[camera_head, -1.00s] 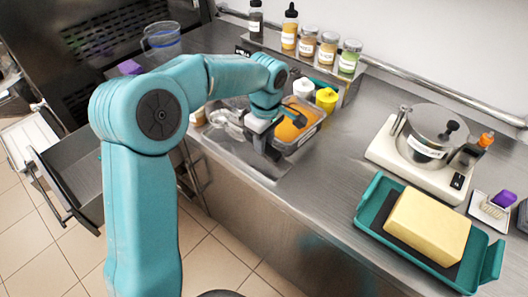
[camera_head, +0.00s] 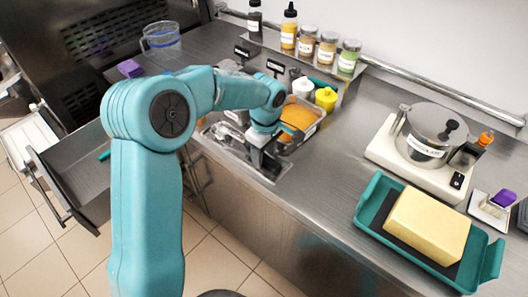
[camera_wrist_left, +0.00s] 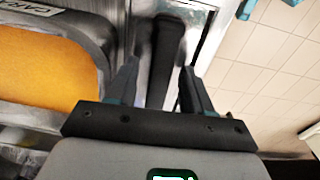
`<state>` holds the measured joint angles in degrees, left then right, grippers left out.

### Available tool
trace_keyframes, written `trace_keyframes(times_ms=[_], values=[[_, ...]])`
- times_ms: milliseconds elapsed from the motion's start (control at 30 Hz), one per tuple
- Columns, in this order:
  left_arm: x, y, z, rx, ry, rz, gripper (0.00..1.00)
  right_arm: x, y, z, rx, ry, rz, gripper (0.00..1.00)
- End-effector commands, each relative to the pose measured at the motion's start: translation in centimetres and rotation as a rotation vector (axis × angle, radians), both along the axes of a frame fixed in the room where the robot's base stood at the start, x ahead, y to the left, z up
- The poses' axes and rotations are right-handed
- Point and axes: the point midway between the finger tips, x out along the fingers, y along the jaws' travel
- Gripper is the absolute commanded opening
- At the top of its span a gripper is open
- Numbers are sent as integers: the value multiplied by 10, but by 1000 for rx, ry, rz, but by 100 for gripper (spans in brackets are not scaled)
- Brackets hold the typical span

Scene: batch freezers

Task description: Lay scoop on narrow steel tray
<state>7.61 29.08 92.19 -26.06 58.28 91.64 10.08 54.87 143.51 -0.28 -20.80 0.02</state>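My left gripper (camera_head: 264,160) is low over the steel counter, in front of the tub of orange ice cream (camera_head: 299,116). In the left wrist view a dark handle (camera_wrist_left: 166,55), seemingly the scoop's, lies between the two fingers (camera_wrist_left: 160,88). The fingers stand apart, with a gap beside the handle. A bright steel tray surface (camera_head: 232,150) shows beneath and left of the gripper; it seems to be the narrow steel tray. The scoop's bowl is hard to make out in the head view. My right gripper is not in view.
The tub also fills the left of the wrist view (camera_wrist_left: 45,70). White and yellow bottles (camera_head: 326,99) stand behind it. A teal tray with a yellow block (camera_head: 427,226) and a scale with a steel pot (camera_head: 432,135) are at right. An open drawer (camera_head: 75,180) is at left.

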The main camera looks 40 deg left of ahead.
Motion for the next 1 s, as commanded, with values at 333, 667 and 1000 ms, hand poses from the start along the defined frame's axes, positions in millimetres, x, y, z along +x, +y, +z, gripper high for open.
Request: trace_keyframes(times_ms=[333,667,1000], values=[[1,-1,29,1,-7,0,50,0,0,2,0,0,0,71],[1,-4,102,1,-4,0,50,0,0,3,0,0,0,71],[0,-5,124,0,0,0,50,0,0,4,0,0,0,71]])
